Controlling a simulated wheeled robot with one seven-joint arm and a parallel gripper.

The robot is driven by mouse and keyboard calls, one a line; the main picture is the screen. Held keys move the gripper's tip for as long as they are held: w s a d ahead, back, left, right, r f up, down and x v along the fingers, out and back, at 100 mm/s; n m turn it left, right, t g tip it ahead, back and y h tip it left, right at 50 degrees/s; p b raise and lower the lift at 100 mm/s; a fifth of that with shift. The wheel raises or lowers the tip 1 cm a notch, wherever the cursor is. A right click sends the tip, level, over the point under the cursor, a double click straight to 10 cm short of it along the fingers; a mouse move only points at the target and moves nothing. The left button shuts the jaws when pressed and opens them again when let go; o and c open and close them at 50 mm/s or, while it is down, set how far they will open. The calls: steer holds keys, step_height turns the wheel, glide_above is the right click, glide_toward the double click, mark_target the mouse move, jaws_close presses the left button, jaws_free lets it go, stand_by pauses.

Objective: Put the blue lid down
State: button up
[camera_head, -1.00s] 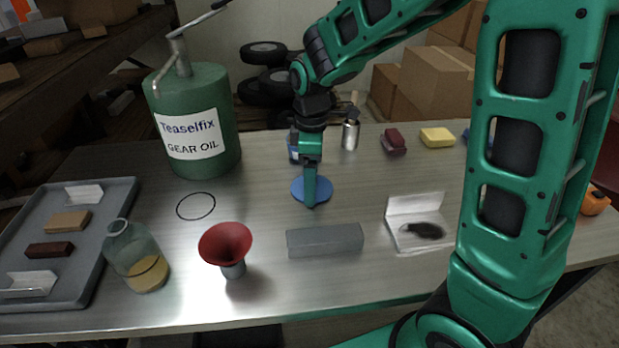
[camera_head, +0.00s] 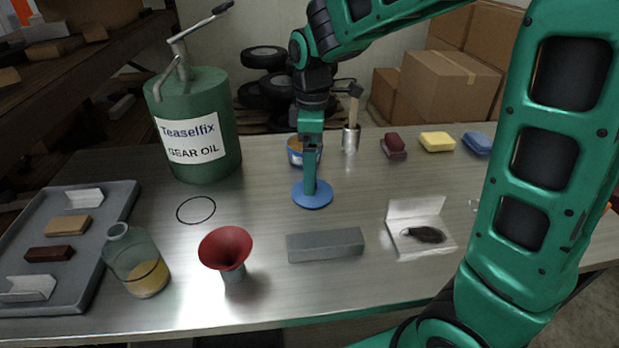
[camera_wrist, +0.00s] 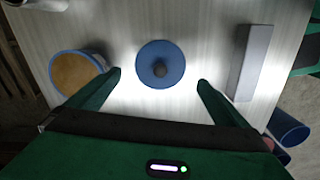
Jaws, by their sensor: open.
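The blue lid (camera_head: 313,201) is a round disc lying flat on the metal table, in front of a small blue tin. In the wrist view the lid (camera_wrist: 174,74) shows a dark round knob (camera_wrist: 160,69) at its middle. My gripper (camera_head: 311,188) hangs point-down above the lid in the head view and hides part of it. In the wrist view my gripper (camera_wrist: 158,80) is open, with its fingers well apart on either side of the lid and nothing between them. The tin (camera_wrist: 78,72) has a tan top surface and stands to the left there.
A grey bar (camera_head: 325,244) lies in front of the lid, and a red funnel (camera_head: 226,246) stands front left. A green oil can (camera_head: 195,120) stands back left. A metal cup with a brush (camera_head: 351,137) stands behind. A black ring (camera_head: 196,209) lies left, with clear table around it.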

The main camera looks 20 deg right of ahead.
step_height(320, 180, up, 6)
steer(key=s+d+f+m, duration=0.1)
steer(key=s+d+m, duration=0.85)
steer(key=d, duration=0.35)
steer(key=s+d+f+m, duration=0.1)
steer(key=s+d+m, duration=0.1)
steer(key=s, duration=0.3)
steer(key=s+d+f+m, duration=0.2)
steer(key=s+d+m, duration=0.1)
steer(key=s+m, duration=0.2)
steer(key=s+d+f+m, duration=0.2)
steer(key=s+m, duration=0.1)
steer(key=s, duration=0.3)
steer(key=shift+s+d+m, duration=0.2)
steer(key=shift+d+m, duration=0.05)
steer(key=shift+w+f, duration=0.1)
steer(key=shift+w, duration=0.05)
steer(key=shift+w+f, duration=0.25)
steer(key=shift+w, duration=0.35)
steer(key=shift+s, duration=0.1)
